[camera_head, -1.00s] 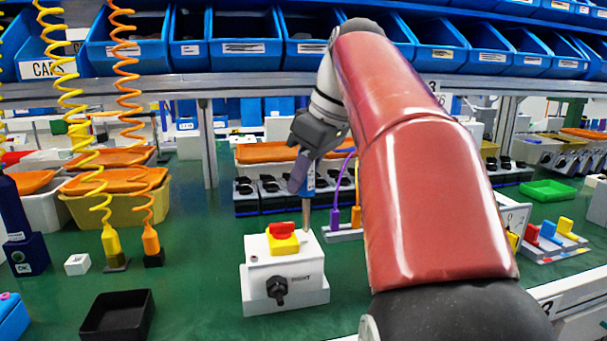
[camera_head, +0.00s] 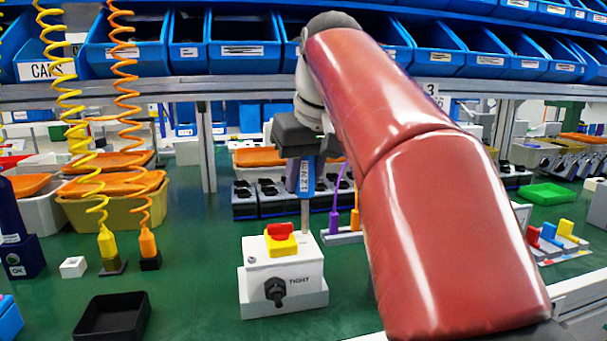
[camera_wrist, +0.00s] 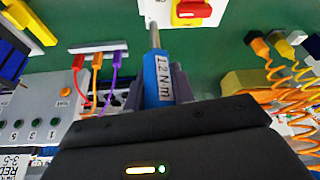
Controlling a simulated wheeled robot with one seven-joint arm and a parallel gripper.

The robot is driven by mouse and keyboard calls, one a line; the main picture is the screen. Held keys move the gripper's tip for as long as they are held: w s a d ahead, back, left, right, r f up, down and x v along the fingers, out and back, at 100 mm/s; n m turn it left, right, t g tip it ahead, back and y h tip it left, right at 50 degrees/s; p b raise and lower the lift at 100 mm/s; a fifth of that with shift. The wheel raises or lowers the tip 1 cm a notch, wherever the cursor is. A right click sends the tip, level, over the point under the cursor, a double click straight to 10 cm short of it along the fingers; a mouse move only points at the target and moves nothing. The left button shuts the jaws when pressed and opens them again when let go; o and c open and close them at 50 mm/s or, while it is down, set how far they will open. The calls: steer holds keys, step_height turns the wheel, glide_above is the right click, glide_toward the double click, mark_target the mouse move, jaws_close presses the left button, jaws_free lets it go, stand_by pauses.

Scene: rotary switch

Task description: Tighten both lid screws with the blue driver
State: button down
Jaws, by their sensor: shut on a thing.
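The white switch box (camera_head: 285,288) stands on the green bench, with a red and yellow rotary switch (camera_head: 281,238) on its lid and a black knob (camera_head: 275,291) on its front. My gripper (camera_head: 305,165) is shut on the blue driver (camera_head: 307,178), shaft down. The shaft ends at the back right of the lid, right of the rotary switch. In the wrist view the driver (camera_wrist: 158,80) bears a "1.2 N·m" label and its tip meets the white box (camera_wrist: 160,10). I cannot tell whether it sits in a screw. The screw under the tip is hidden.
A black tray (camera_head: 113,318) and a small white block (camera_head: 73,267) lie left of the box. Yellow and orange coiled cords (camera_head: 147,245) hang at the left. Purple and orange plugs (camera_head: 334,222) stand close behind the box. Blue bins (camera_head: 238,42) hang above.

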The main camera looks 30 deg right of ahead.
stand_by(0.7)
steer(key=m+h, duration=0.1)
steer(key=m, duration=0.3)
steer(key=shift+m+g+h, duration=0.4)
steer(key=m+h+p, duration=0.1)
steer(key=m, duration=0.2)
steer(key=shift+d+f+g, duration=0.1)
steer(key=shift+d+g, duration=0.05)
steer(key=shift+g, duration=0.25)
steer(key=shift+m+g+h+p, duration=0.3)
steer(key=shift+m+p, duration=0.2)
steer(key=shift+m, duration=0.7)
steer(key=m, duration=0.2)
steer(key=m+g, duration=0.1)
steer(key=m, duration=0.1)
steer(key=shift+s+g+h, duration=0.1)
steer(key=shift+g+h, duration=0.2)
steer(key=shift+s+d+m+g, duration=0.1)
steer(key=shift+m+g, duration=0.2)
steer(key=shift+m, duration=0.7)
